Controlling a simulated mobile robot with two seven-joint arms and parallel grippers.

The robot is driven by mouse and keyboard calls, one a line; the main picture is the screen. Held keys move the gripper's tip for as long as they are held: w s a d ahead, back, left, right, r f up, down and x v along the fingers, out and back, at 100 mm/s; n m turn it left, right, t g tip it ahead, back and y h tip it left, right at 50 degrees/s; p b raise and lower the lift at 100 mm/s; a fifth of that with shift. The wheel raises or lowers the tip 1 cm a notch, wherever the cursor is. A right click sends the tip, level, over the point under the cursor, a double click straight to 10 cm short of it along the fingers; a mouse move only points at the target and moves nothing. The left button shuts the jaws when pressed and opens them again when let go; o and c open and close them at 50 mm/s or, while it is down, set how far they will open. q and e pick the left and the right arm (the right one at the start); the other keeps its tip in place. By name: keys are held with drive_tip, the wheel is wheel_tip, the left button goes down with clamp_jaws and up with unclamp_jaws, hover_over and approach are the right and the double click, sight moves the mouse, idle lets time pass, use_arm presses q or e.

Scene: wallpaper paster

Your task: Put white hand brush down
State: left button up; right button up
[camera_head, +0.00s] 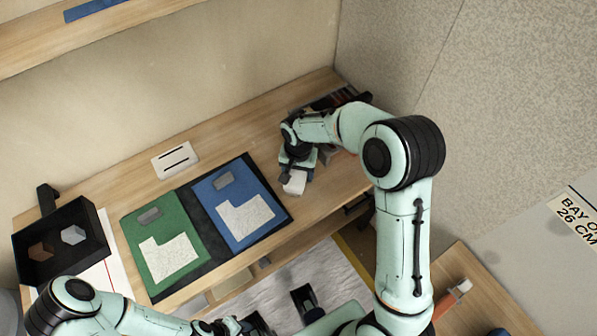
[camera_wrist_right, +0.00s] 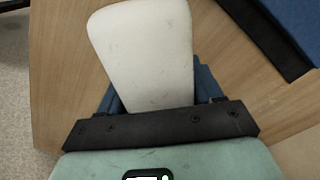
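The white hand brush (camera_head: 295,183) is at my right gripper (camera_head: 297,168), over the right part of the wooden table near its front edge. In the right wrist view the pale brush (camera_wrist_right: 145,50) sticks out from between the blue fingers of my right gripper (camera_wrist_right: 158,100), which look shut on it. The fingertips are hidden behind the brush. I cannot tell whether the brush touches the tabletop. My left gripper (camera_head: 230,325) is low at the bottom edge of the head view, away from the brush, partly cut off; its fingers are unclear.
A black mat holds a green panel (camera_head: 150,275) and a blue panel (camera_head: 225,186), left of my right gripper. A black tray (camera_head: 93,222) with small blocks stands far left. A white plate (camera_head: 170,172) lies behind the panels. Dark items (camera_head: 335,98) lie at the back right corner.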

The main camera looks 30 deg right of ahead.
drive_tip(key=o, duration=0.4)
drive_tip(key=shift+s+f, duration=0.2)
drive_tip(key=shift+f, duration=0.35)
drive_tip(key=shift+c, duration=0.2)
drive_tip(key=shift+s+d, duration=0.1)
drive_tip(key=shift+r, duration=0.2)
drive_tip(key=r, duration=0.4)
drive_tip(key=r+p, duration=0.1)
drive_tip(key=r, duration=0.3)
drive_tip(key=r+p, duration=0.1)
drive_tip(key=r, duration=0.3)
drive_tip(key=shift+w+r, duration=0.15)
drive_tip(key=shift+w, duration=0.15)
drive_tip(key=shift+r, duration=0.45)
